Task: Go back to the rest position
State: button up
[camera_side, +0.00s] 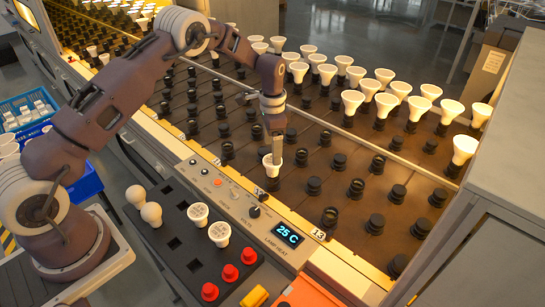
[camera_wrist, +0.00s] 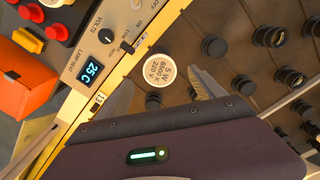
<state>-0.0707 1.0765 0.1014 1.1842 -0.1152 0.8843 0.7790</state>
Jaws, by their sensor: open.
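My gripper (camera_side: 276,148) is above the dark socket board (camera_side: 300,210), near the front row, pointing down. In the wrist view my gripper (camera_wrist: 160,80) has its two fingers spread apart. A white bulb (camera_side: 271,165) stands upright at a front-row socket just below the fingertips. In the wrist view this bulb (camera_wrist: 160,68) shows its round face, marked 5 W, 6000 K, 220 V, between and beyond the fingers, with a gap on each side. Its base is mostly hidden.
A control panel (camera_side: 265,232) with a 25 C display runs along the front. A black tray (camera_side: 180,258) holds white bulbs and red domed parts. Lit and white reflector bulbs (camera_side: 385,104) fill the far rows. A grey cabinet (camera_side: 500,150) stands at right, blue crates (camera_side: 85,184) at left.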

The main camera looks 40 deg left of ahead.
jog(key=shift+r, duration=0.8)
jog(key=s+d+r+n+t, duration=0.1)
jog(key=s+d+r+n, duration=0.1)
jog(key=s+r, duration=0.75)
jog(key=s+d+r+n+t, duration=0.15)
jog(key=s+r, duration=0.35)
jog(key=r, duration=1)
jog(key=s+d+r+n+t, duration=0.1)
jog(key=s+d+n+t, duration=0.1)
jog(key=s, duration=2.1)
jog(key=shift+d+n+t, duration=0.3)
jog(key=shift+n+t, duration=0.25)
jog(key=shift+n, duration=0.1)
